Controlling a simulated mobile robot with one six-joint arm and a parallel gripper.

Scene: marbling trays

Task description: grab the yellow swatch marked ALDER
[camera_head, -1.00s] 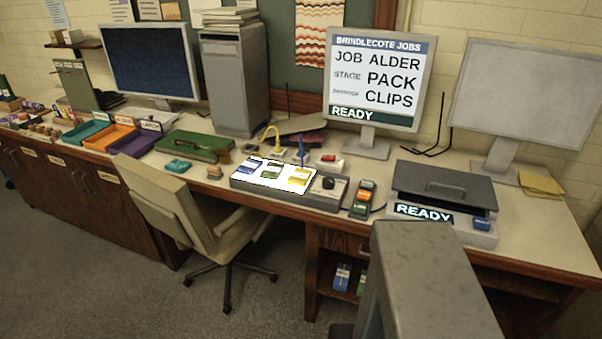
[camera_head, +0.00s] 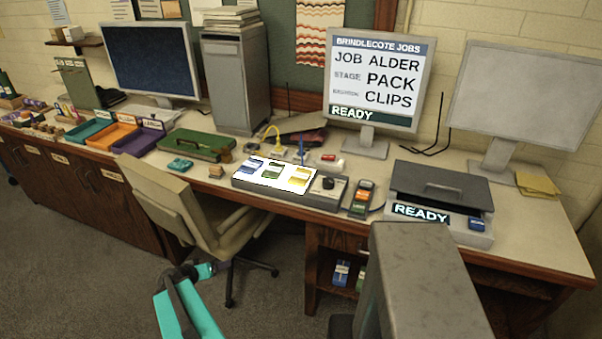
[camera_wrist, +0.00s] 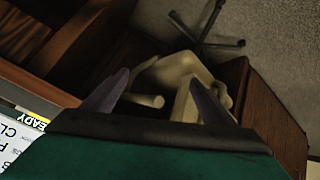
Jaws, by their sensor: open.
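Several small swatches in blue, green and yellow lie on a lit white panel (camera_head: 285,187) on the desk. A yellow swatch (camera_head: 298,181) is at the panel's right end, with another yellow patch just behind it. Their markings are too small to read, so I cannot tell which is ALDER. In the wrist view my gripper (camera_wrist: 158,96) has two dark fingers spread apart with nothing between them. The chair shows beyond them. In the head view a teal and black part of my arm (camera_head: 188,305) is at the lower left, in front of the desk and well away from the swatches.
A beige chair (camera_head: 175,205) stands in front of the desk. A yellow lamp-like stem (camera_head: 271,131) and a blue upright piece (camera_head: 301,150) rise behind the panel. A grey lidded device marked READY (camera_head: 440,190) is to the right. A monitor (camera_head: 375,80) reads JOB ALDER, PACK, CLIPS.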

